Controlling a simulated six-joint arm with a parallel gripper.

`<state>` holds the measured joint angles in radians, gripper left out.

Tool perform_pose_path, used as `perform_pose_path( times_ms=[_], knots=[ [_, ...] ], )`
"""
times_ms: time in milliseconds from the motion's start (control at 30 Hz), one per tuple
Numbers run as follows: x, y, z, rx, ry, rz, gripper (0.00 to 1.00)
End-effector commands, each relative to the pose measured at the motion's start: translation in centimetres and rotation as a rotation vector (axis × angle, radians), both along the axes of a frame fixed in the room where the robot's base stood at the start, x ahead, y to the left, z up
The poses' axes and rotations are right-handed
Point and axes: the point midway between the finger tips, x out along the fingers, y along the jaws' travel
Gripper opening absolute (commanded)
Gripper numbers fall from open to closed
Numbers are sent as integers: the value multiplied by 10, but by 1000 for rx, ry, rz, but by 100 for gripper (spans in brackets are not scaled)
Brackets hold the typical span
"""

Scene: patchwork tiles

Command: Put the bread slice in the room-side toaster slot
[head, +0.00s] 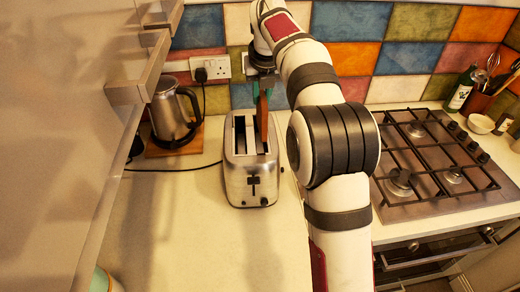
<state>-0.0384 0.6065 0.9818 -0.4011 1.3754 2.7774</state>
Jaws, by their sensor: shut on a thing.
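A silver toaster (252,182) stands on the counter with two long slots running front to back, side by side. The bread slice (262,118) is brown, upright and seen nearly edge-on. My gripper (262,88) is above the toaster, shut on the slice's upper part with teal fingertips. The slice's lower end overlaps the right-hand slot in the picture. I cannot tell whether it is inside the slot or just above it. The left-hand slot (240,136) looks empty. My arm hides part of the counter right of the toaster.
A gas hob (430,160) is at the right. The counter (190,235) in front of the toaster is clear. A tiled wall is behind.

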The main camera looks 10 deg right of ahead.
Motion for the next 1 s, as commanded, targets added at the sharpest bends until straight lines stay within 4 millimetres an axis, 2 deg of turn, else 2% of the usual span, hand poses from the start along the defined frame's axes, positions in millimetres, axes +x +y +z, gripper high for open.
perform_pose_path(
  times_ms=[67, 200, 500, 867, 900, 1000],
  knots=[
    [3, 2, -5, 0, 2, -44, 2],
    [2, 2, -40, 0, 6, -61, 2],
    [3, 2, -96, 1, 4, -61, 2],
    [3, 2, -102, 2, 2, -60, 2],
    [3, 2, -101, 2, 2, -60, 27],
    [3, 2, -101, 2, 2, -60, 45]
  ],
)
